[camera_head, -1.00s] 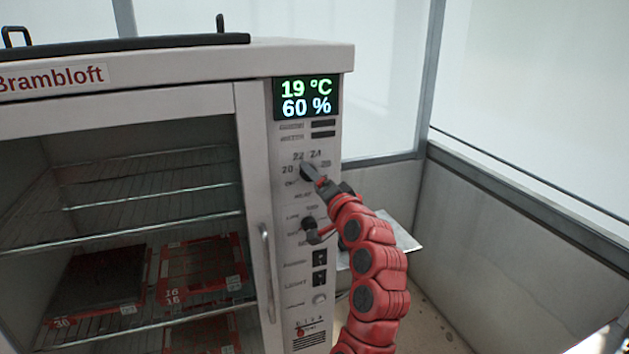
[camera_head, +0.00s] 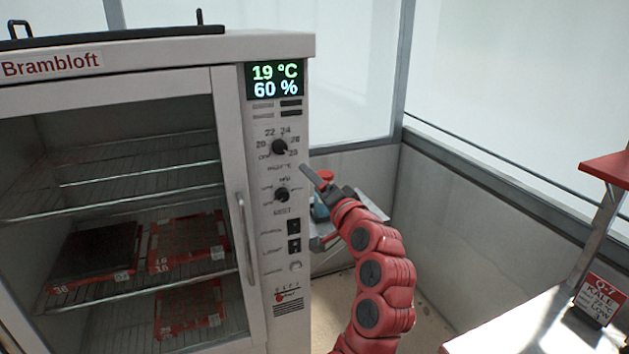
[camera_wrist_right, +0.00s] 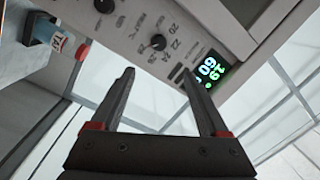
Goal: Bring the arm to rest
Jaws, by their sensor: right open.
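My right arm, red with dark round joint caps, rises from the bottom of the head view. Its gripper (camera_head: 318,181) is right of the cabinet's control panel, apart from the knobs. In the right wrist view the right gripper (camera_wrist_right: 160,100) shows two spread dark fingers with nothing between them. The upper knob (camera_head: 279,147) and lower knob (camera_head: 281,195) are on the panel; the upper knob also shows in the wrist view (camera_wrist_right: 157,43). The display (camera_head: 276,80) reads 19 °C and 60 %. My left gripper is in neither view.
The Brambloft cabinet (camera_head: 150,55) has a glass door with a vertical handle (camera_head: 245,238); red-edged trays (camera_head: 187,243) lie on its wire shelves. A bench (camera_head: 530,325) with a KALE card (camera_head: 599,298) is at right. A blue bottle (camera_wrist_right: 42,28) shows in the wrist view.

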